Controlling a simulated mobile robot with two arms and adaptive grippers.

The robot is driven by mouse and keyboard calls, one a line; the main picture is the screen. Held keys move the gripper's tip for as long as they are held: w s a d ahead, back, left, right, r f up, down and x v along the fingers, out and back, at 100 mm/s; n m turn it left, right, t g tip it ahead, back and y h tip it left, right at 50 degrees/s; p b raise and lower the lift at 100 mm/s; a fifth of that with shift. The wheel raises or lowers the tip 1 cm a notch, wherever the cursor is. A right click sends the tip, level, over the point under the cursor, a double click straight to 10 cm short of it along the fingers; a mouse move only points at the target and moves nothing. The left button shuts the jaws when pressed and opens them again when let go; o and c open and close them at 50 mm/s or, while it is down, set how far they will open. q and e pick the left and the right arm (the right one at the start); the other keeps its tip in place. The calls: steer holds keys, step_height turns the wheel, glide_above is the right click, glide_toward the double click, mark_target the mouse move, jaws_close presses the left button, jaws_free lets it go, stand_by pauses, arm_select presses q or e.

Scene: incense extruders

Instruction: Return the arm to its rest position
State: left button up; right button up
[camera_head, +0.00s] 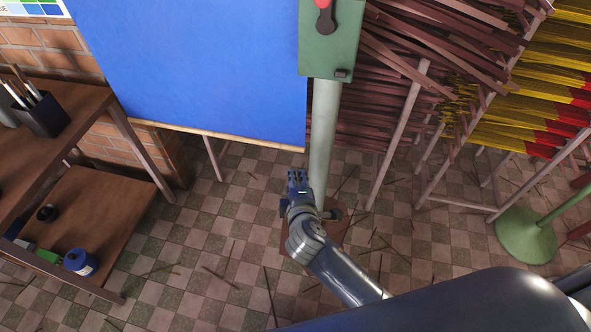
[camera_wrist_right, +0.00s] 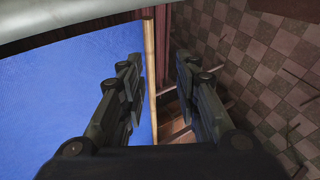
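My right arm reaches in from the lower right of the head view. My right gripper (camera_head: 298,180) is at its end, beside the green post (camera_head: 324,125) in that view and over the tiled floor. In the right wrist view the two dark fingers of this gripper (camera_wrist_right: 160,62) stand apart. Nothing is between their tips, so it is open and empty. My left gripper is not in either view.
A green control box (camera_head: 330,55) with a red knob (camera_head: 325,22) tops the post. Wooden shelves (camera_head: 85,210) stand at left. Racks of incense sticks (camera_head: 530,95) fill the right. The floor (camera_head: 230,255) has scattered sticks.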

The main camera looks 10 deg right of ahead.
steer(key=shift+s+f, duration=0.15)
steer(key=shift+f, duration=0.7)
